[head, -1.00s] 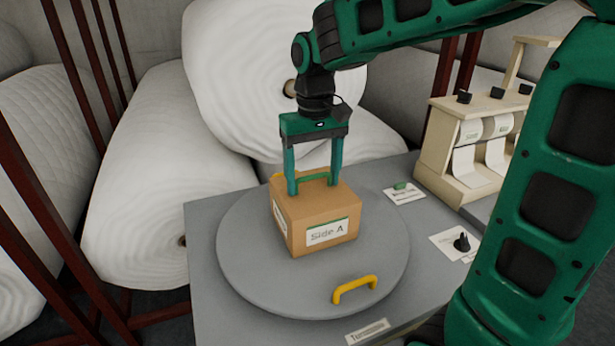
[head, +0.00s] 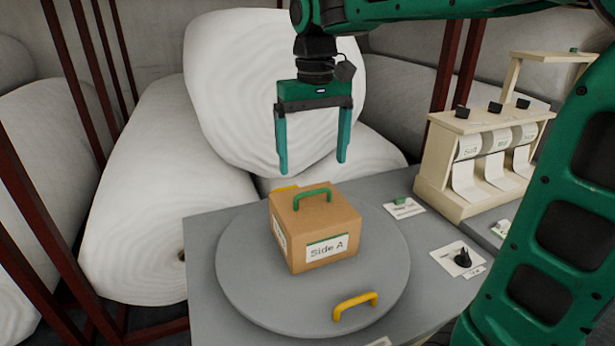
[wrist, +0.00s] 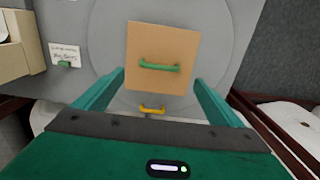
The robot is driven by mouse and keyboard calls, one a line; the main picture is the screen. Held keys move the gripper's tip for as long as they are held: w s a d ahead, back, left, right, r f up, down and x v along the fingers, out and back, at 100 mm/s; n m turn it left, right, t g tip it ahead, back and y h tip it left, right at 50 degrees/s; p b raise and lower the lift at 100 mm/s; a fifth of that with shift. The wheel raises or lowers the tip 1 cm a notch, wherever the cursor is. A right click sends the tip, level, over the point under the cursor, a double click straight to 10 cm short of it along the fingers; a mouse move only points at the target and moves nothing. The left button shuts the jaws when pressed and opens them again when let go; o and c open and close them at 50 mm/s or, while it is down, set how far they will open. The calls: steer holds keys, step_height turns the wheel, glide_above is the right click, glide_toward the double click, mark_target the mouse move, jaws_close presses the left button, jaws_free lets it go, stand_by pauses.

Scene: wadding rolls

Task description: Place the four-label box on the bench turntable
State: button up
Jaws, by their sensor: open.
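The brown box (head: 290,214) stands upright on the round grey turntable (head: 255,300). Its front label reads "Side A", and another label shows on its left side; the other sides are hidden. A green handle (head: 312,198) is on its top. My gripper (head: 313,165) is open and empty above the box, its fingertips clear of the handle. In the wrist view the box (wrist: 150,85) lies beyond the open fingers of my gripper (wrist: 160,85), resting on the turntable (wrist: 105,40).
A yellow handle (head: 355,304) stands at the turntable's front edge, and another yellow piece shows behind the box. A wooden dispenser (head: 450,150) with label rolls stands at right. A small black knob (head: 463,257) sits on a card. Large white rolls (head: 165,190) fill the back.

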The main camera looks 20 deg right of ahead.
steer(key=shift+r, duration=1.5)
steer(key=s+d+f+m, duration=0.3)
steer(key=s+d+f, duration=0.5)
steer(key=s, duration=0.3)
steer(key=s+d+f+m, duration=0.3)
steer(key=s+d+f, duration=0.5)
steer(key=s+f, duration=0.2)
steer(key=shift+s+d+f, duration=0.2)
steer(key=shift+s+d, duration=0.1)
steer(key=shift+s, duration=0.95)
steer(key=shift+w+f, duration=0.2)
steer(key=shift+w, duration=0.45)
